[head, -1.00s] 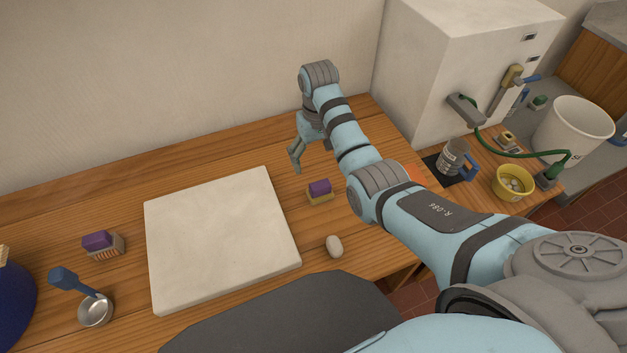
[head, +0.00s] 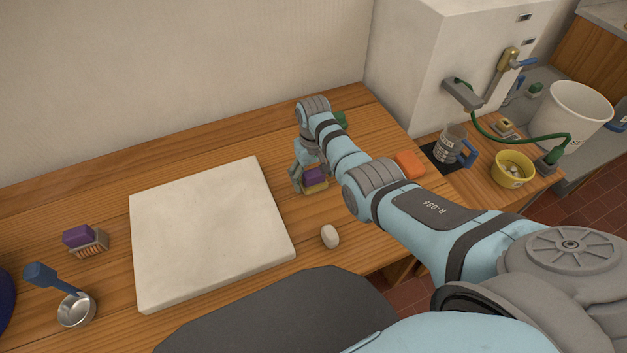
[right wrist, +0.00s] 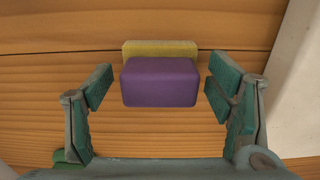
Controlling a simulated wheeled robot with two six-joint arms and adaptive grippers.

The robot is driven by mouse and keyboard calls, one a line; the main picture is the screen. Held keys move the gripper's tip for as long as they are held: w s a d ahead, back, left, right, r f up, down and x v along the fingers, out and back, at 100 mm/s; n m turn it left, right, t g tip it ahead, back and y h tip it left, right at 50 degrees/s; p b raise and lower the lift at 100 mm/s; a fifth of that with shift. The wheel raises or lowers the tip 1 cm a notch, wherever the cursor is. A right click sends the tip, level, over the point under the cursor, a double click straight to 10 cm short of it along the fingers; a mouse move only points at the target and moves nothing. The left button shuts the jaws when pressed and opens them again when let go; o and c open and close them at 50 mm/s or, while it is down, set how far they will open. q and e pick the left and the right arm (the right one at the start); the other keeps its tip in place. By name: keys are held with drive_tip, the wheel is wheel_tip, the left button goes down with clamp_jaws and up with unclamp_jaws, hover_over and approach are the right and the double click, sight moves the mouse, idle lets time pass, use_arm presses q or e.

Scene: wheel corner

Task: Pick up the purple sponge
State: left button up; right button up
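The purple sponge (head: 314,175) sits on top of a yellow block (head: 315,188) on the wooden table, right of the white board. I cannot tell whether the two are joined. In the right wrist view the purple sponge (right wrist: 160,83) is between my two fingers, with the yellow block (right wrist: 160,48) below and behind it. My right gripper (right wrist: 157,88) is open, with a gap on each side of the sponge. In the head view my right gripper (head: 308,180) is down at the sponge and partly hides it. My left gripper is not in view.
A white board (head: 210,230) lies left of the sponge, and a pale stone-like object (head: 330,236) in front. A purple-topped brush (head: 85,240) and a metal ladle (head: 75,308) are at the left. An orange block (head: 409,164) lies beyond my right arm.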

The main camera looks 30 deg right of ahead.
drive_tip(key=c, duration=0.9)
drive_tip(key=shift+o, duration=0.2)
drive_tip(key=shift+r, duration=0.1)
